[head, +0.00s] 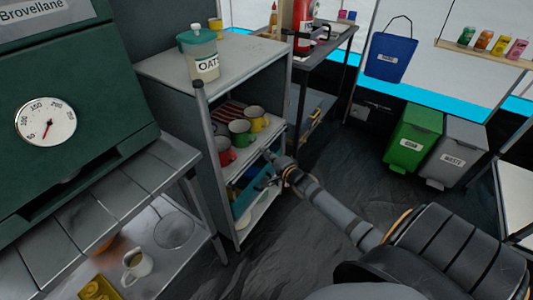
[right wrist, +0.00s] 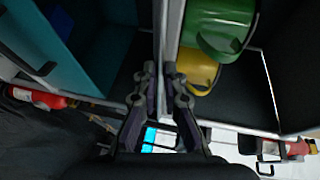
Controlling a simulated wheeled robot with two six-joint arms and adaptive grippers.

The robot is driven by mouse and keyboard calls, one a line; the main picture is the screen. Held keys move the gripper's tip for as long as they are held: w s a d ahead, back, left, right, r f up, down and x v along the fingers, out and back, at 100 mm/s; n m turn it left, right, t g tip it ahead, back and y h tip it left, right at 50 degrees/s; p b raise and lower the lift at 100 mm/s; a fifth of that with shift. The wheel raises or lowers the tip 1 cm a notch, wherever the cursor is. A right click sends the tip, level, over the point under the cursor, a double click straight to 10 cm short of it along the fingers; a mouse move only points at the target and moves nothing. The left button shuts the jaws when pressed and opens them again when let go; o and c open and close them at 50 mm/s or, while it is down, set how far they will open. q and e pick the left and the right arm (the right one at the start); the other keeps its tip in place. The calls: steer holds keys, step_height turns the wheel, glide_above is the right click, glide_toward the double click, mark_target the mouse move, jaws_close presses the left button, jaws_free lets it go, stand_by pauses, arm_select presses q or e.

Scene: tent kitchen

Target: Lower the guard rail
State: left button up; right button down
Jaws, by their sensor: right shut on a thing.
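The guard rail (head: 246,166) is a thin pale bar along the front edge of the shelf that holds the mugs. In the right wrist view its strip (right wrist: 160,35) runs up between my fingertips. My right gripper (head: 270,160) reaches in from the right and is at the front of the shelf unit. In the right wrist view my right gripper (right wrist: 160,72) is closed on the rail at the shelf edge. The fingers hide the gripped spot. My left gripper is not in view.
A red mug (head: 224,152), green mug (head: 240,133) and yellow mug (head: 257,120) stand close behind the rail. A blue-green box (head: 246,202) sits on the shelf below. An oats jar (head: 203,60) stands on top.

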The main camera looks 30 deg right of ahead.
steer(key=c, duration=1.4)
jaws_free()
steer(key=shift+c, duration=0.2)
step_height(320, 180, up, 10)
steer(key=shift+w, duration=0.1)
